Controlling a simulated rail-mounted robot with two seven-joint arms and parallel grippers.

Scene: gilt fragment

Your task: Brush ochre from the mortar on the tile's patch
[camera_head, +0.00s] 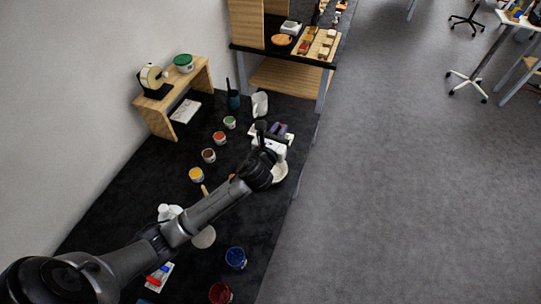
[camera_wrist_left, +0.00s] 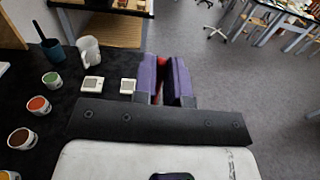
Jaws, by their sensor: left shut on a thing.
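My left gripper (camera_head: 278,129) reaches over the black table toward its right edge. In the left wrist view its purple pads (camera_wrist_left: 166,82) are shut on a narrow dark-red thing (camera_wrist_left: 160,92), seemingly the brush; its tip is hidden. A pale round dish (camera_head: 281,174), possibly the mortar, is partly covered by my gripper. Another pale round dish (camera_head: 204,238) lies beside my forearm. I cannot tell which one holds ochre. Two small white tiles with grey patches, one left (camera_wrist_left: 92,84) and one right (camera_wrist_left: 128,86), lie left of the pads. My right gripper is out of view.
Several paint cups, including yellow (camera_head: 196,175), brown (camera_head: 209,155), red (camera_head: 219,138) and green (camera_head: 229,122), line the table's left side. A white jug (camera_head: 260,104) and dark pot (camera_head: 234,99) stand behind. Blue (camera_head: 235,258) and red (camera_head: 220,293) jars stand in front.

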